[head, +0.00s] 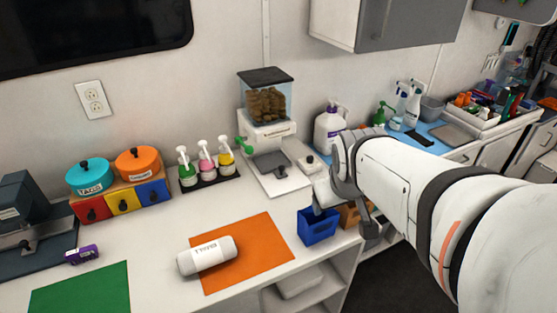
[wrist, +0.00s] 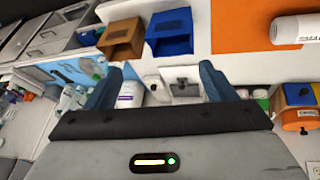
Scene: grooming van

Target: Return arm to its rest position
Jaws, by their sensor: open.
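My gripper (wrist: 158,90) is open in the wrist view, with its two blue-grey fingers apart and nothing between them. In the head view my white arm reaches in from the right, and its end is over the right end of the counter, near the blue bin (head: 318,226). The wrist view shows the blue bin (wrist: 169,34) and an orange-brown bin (wrist: 122,38) beyond the fingers, apart from them. In the head view the orange-brown bin (head: 349,214) is partly hidden by my arm.
A white cylinder (head: 207,255) lies partly on an orange mat (head: 258,245). A treat dispenser (head: 266,120), several pump bottles (head: 205,172), a white pump jug (head: 329,130) and colored drawers (head: 123,202) stand along the wall. A grey cabinet (head: 400,25) hangs above. The counter's front left holds a green mat (head: 85,290).

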